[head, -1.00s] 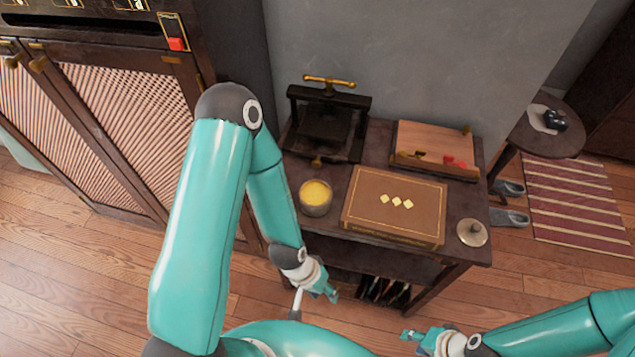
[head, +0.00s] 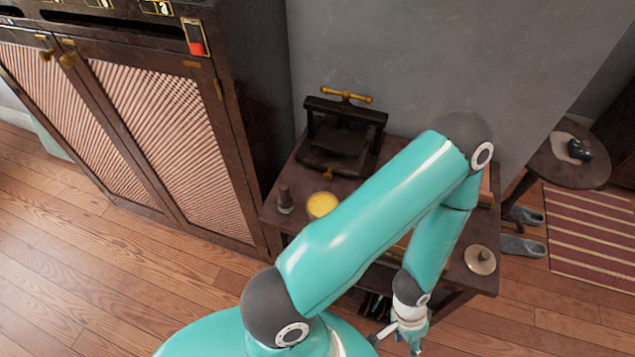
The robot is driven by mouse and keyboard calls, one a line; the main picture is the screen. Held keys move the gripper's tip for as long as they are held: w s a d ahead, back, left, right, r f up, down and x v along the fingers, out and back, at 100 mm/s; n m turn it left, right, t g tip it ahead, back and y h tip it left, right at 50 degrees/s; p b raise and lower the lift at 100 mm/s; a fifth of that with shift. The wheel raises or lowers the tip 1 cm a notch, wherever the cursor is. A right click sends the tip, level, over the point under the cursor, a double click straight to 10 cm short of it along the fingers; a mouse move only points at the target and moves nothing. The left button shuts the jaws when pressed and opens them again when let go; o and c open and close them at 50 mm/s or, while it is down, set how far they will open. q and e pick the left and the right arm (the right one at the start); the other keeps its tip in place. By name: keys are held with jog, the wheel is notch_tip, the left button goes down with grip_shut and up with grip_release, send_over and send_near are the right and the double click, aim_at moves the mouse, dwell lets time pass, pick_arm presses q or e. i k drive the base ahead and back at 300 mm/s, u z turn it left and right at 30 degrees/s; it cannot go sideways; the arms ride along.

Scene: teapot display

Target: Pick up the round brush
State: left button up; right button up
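A small dark brown upright piece with a wider bottom (head: 285,198) stands at the left edge of the dark table; it may be the round brush, but it is too small to be sure. My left arm reaches across the picture and covers much of the table. My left gripper (head: 414,343) hangs in front of the table's front edge, low in the picture, well to the right of the brown piece and apart from it. Whether its fingers are open is unclear. My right gripper is not in view.
An open tin of yellow paste (head: 321,205) stands right of the brown piece. A black press (head: 340,135) with a brass handle stands behind. A round knobbed lid (head: 480,260) lies at the table's right end. A cabinet (head: 150,130) stands left, a small round table (head: 570,155) right.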

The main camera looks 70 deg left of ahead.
aim_at(284, 201)
jog(key=u, duration=0.2)
jog(key=k, duration=1.9)
jog(key=u, duration=0.6)
jog(key=i, duration=1)
jog(key=z, duration=0.05)
